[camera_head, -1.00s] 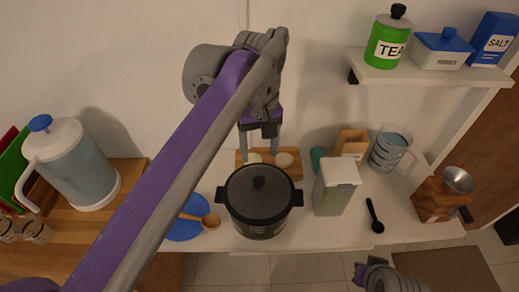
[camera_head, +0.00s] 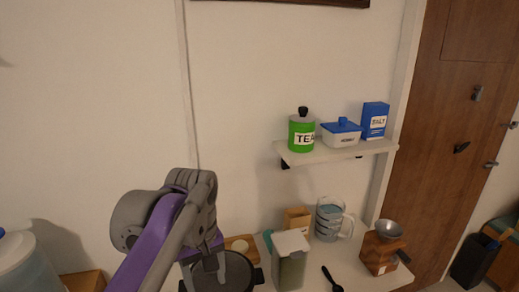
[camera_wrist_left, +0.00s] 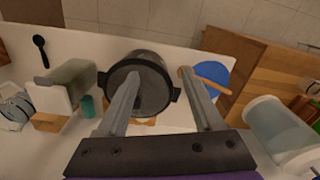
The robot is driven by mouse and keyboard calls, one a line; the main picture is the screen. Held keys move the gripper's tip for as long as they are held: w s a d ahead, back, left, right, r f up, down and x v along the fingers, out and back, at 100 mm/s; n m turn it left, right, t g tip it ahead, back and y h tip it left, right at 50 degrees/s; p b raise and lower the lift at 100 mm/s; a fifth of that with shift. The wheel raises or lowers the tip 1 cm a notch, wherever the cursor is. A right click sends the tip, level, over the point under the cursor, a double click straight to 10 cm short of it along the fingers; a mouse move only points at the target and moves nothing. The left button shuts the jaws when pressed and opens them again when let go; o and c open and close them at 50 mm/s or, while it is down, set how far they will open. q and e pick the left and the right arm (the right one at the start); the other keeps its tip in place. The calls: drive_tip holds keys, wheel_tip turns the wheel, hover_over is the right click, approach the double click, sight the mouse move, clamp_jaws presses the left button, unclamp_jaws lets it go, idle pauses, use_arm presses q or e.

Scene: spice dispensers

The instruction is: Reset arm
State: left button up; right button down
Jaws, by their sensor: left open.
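My left arm comes in from the lower left of the head view, and its gripper (camera_head: 212,272) hangs over the counter in front of the black pot (camera_head: 236,276). In the left wrist view the two fingers of my left gripper (camera_wrist_left: 165,95) are spread wide with nothing between them that they touch. My right gripper is in neither current view.
A wall shelf (camera_head: 330,153) holds a green tea tin (camera_head: 301,134) and a blue salt box (camera_head: 374,121). A pitcher (camera_wrist_left: 280,130) stands to one side.

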use_arm(q)
drive_tip(key=s+a+f+m+t, duration=0.2)
drive_tip(key=s+f, duration=0.4)
drive_tip(key=f, duration=0.3)
drive_tip(key=s+a+f+m+t, duration=0.3)
drive_tip(key=s+f, duration=0.4)
drive_tip(key=f, duration=0.3)
drive_tip(key=shift+a+f+m, duration=0.25)
drive_tip(key=shift+a+m, duration=0.15)
drive_tip(key=shift+a, duration=0.35)
drive_tip(key=shift+s, duration=0.15)
